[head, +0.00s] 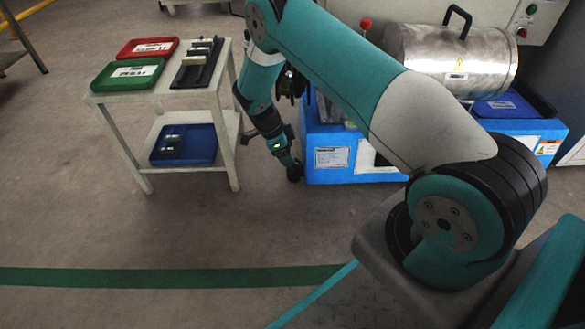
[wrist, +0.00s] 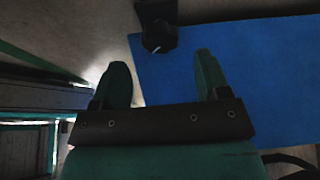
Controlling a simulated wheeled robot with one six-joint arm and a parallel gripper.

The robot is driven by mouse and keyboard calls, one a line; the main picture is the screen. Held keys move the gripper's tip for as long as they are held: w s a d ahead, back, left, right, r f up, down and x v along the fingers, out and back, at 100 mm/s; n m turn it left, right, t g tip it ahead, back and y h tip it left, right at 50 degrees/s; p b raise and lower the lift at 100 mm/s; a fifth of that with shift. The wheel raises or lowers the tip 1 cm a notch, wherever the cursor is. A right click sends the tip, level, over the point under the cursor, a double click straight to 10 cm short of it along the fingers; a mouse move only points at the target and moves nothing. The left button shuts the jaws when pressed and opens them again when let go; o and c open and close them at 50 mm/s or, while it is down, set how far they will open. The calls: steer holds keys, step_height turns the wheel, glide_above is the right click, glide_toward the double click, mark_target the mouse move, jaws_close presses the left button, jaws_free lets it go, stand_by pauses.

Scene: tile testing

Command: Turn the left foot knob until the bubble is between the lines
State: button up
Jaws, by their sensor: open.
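The left foot knob (wrist: 160,37) is a dark, ridged knob at the left edge of the blue machine base in the wrist view. In the head view it appears as a dark round shape (head: 294,173) low at the base's left corner. My gripper (wrist: 162,72) is open, with its two green fingers spread and nothing between them. The knob lies just beyond the fingertips, roughly centred between them and apart from them. In the head view my gripper (head: 286,158) points down beside the base. The bubble and its lines cannot be made out.
The blue machine base (head: 333,174) carries a metal drum (head: 455,58) with a black handle. A white two-shelf cart (head: 165,98) with red, green and blue trays stands to the left. The floor in front is clear, crossed by a green stripe (head: 170,278).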

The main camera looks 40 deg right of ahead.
mark_target(294, 166)
steer(key=b+x, duration=0.2)
steer(key=x, duration=0.2)
steer(key=shift+f, duration=0.35)
steer(key=shift+d, duration=0.1)
steer(key=c, duration=0.9)
steer(key=shift+s+r+n+p, duration=0.15)
steer(key=shift+r+n+p, duration=0.35)
steer(key=shift+p, duration=0.75)
steer(key=shift+f+n+t+p, duration=0.1)
steer(key=shift+n+t+p, duration=0.3)
steer(key=shift+n+p, duration=0.25)
steer(key=shift+f+n+t+p, duration=0.2)
steer(key=shift+n+t+p, duration=0.1)
steer(key=shift+n+p, duration=0.35)
steer(key=shift+f, duration=0.15)
